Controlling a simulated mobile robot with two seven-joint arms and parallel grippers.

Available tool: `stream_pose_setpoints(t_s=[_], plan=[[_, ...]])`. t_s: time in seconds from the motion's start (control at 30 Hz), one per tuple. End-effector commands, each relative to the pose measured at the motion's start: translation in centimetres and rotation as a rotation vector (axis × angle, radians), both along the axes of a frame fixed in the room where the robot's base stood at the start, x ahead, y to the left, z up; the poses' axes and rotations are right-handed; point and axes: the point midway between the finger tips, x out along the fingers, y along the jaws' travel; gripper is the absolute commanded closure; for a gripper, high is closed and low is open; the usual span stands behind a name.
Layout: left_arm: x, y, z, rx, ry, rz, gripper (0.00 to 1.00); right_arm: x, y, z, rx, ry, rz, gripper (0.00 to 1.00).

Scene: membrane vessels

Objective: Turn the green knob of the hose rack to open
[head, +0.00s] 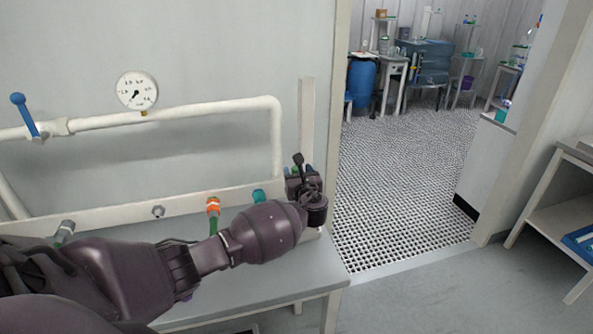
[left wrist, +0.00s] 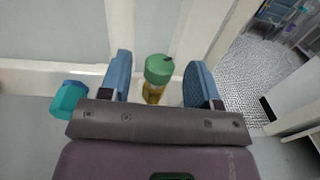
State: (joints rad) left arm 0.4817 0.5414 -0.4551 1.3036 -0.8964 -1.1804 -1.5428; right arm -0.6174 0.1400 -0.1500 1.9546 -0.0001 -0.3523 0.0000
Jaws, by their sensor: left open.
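The green knob (left wrist: 158,68) sits on a yellowish stem, with a small dark mark on its top. In the left wrist view it stands between the two blue finger pads of my left gripper (left wrist: 160,82), with a visible gap on each side. The gripper is open. In the head view my left gripper (head: 303,178) is at the right end of the white hose rack rail (head: 120,212) and largely hides the green knob there. My right gripper is not in view.
A teal fitting (head: 258,196) is left of my gripper, also in the left wrist view (left wrist: 68,98). An orange fitting (head: 213,205) and a metal fitting (head: 158,211) sit further left. A white pipe with a gauge (head: 137,91) runs above. A doorway opens at right.

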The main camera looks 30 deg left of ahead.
Motion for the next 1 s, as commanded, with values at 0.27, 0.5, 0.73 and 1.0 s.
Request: stream_pose_setpoints(t_s=[0.27, 0.5, 0.73, 1.0], plan=[[-3.5, -3.8, -0.1, -0.003, 0.0, -0.002, 0.43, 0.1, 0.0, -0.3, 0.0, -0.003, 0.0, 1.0], [-5.5, -5.9, 0.0, -0.001, -0.001, 0.0, 0.43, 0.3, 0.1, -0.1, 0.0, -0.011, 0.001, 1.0], [-6.0, -6.4, 0.0, -0.001, -0.001, 0.0, 0.43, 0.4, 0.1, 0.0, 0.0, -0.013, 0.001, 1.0], [-6.0, -6.4, 0.0, -0.001, -0.001, 0.0, 0.43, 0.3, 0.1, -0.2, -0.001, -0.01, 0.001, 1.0]])
